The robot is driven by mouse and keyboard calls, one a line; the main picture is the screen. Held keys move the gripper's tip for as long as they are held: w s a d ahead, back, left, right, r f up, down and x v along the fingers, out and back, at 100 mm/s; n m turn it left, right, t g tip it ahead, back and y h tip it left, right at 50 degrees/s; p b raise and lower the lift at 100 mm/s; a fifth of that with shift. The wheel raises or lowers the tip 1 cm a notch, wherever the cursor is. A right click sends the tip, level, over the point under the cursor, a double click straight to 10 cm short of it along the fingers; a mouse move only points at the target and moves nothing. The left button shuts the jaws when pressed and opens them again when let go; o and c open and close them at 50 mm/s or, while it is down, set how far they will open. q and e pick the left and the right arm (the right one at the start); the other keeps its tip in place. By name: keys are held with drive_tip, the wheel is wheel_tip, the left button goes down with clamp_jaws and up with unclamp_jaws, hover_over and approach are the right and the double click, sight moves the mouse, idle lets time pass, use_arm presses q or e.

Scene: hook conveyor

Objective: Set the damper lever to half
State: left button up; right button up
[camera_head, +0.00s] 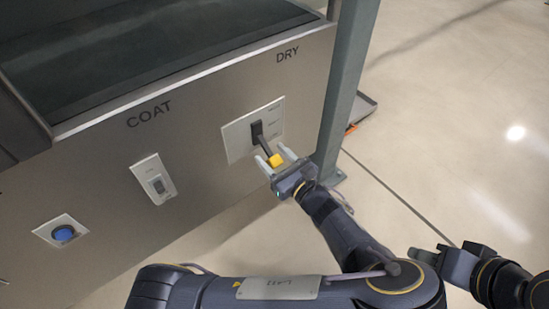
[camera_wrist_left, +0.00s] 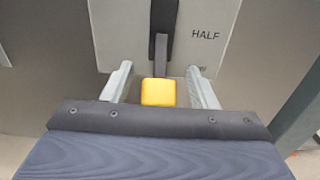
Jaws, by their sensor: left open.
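The damper lever is a dark arm with a yellow knob (camera_head: 277,160) at its end. It comes out of a black slot in a light plate (camera_head: 237,137) on the machine's side, below the word DRY. In the left wrist view the yellow knob (camera_wrist_left: 158,92) hangs below the slot, lower than the HALF label (camera_wrist_left: 205,35). A lower label is mostly hidden by a finger. My left gripper (camera_head: 271,160) is open, with one finger on each side of the knob. Gaps show between the knob and both fingers (camera_wrist_left: 160,88).
A light switch plate (camera_head: 154,179) sits under the word COAT. A blue button (camera_head: 64,233) is further left. A grey-green post (camera_head: 343,90) stands close to the right of the lever plate. The floor beyond the post is mostly clear.

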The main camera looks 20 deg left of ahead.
sight(265, 144)
use_arm(q)
clamp_jaws()
drive_tip(key=r+g+h+p, duration=0.1)
drive_tip(key=r+h+p, duration=0.1)
drive_tip(key=p, duration=0.4)
drive_tip(key=r+g+h+p, duration=0.2)
drive_tip(key=p, duration=0.4)
drive_tip(key=shift+s+d+r+p, duration=0.15)
drive_tip(key=shift+d+p, duration=0.05)
drive_tip(key=shift+p, duration=0.2)
drive_tip(key=shift+r+g+h+p, duration=0.1)
drive_tip(key=shift+g+h+p, duration=0.35)
drive_tip(key=shift+p, duration=0.45)
unclamp_jaws()
